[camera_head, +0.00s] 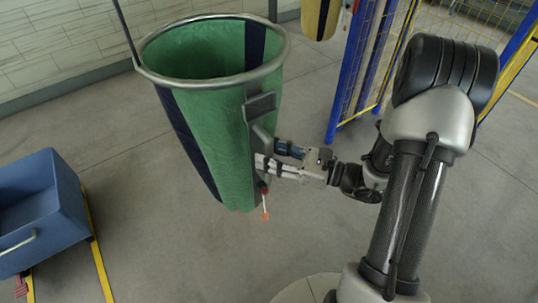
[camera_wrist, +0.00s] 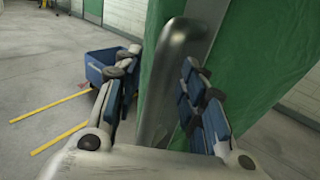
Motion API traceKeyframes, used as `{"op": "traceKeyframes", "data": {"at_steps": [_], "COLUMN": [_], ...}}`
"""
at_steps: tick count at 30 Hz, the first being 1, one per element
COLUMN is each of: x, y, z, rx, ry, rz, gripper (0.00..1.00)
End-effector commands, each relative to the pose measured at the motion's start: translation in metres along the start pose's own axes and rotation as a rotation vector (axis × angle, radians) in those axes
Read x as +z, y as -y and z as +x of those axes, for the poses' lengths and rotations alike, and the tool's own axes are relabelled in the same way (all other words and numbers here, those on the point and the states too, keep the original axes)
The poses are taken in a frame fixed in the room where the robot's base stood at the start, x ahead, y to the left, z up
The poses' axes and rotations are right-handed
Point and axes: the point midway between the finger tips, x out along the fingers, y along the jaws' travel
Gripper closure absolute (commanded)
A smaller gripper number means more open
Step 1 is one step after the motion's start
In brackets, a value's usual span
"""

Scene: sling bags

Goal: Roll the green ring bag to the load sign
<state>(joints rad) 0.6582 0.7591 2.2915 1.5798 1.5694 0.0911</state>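The green ring bag (camera_head: 215,130) hangs open-topped from a grey metal ring (camera_head: 150,75) in the head view, with dark blue stripes down its side. A grey handle (camera_head: 262,105) runs down its right side and also shows in the wrist view (camera_wrist: 163,85). My gripper (camera_head: 266,158) is at this handle, coming from the right. In the wrist view, my gripper (camera_wrist: 160,62) has its two fingers parted, one on each side of the handle bar. A gap shows between the left finger and the bar. No load sign is in view.
A blue bin (camera_head: 35,215) stands at the left by yellow floor lines (camera_head: 98,260). Blue posts and yellow mesh fencing (camera_head: 370,60) stand behind my arm. A yellowish bag (camera_head: 320,15) hangs at the top. A red cord with an orange end (camera_head: 265,205) hangs below the handle.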

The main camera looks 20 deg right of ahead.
Motion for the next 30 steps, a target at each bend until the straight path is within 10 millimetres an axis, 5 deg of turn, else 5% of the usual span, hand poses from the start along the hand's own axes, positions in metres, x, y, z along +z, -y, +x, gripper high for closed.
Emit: {"op": "traceKeyframes", "data": {"at_steps": [10, 27, 30], "x": [0.0003, 0.0003, 0.0003], "y": [-0.0001, -0.0001, -0.0001], "z": [0.0049, 0.0047, 0.0047], "rx": [0.000, 0.000, 0.000], "ry": [0.000, 0.001, 0.001], "rz": [0.000, 0.000, 0.000], "gripper": [0.62, 0.99, 1.00]}}
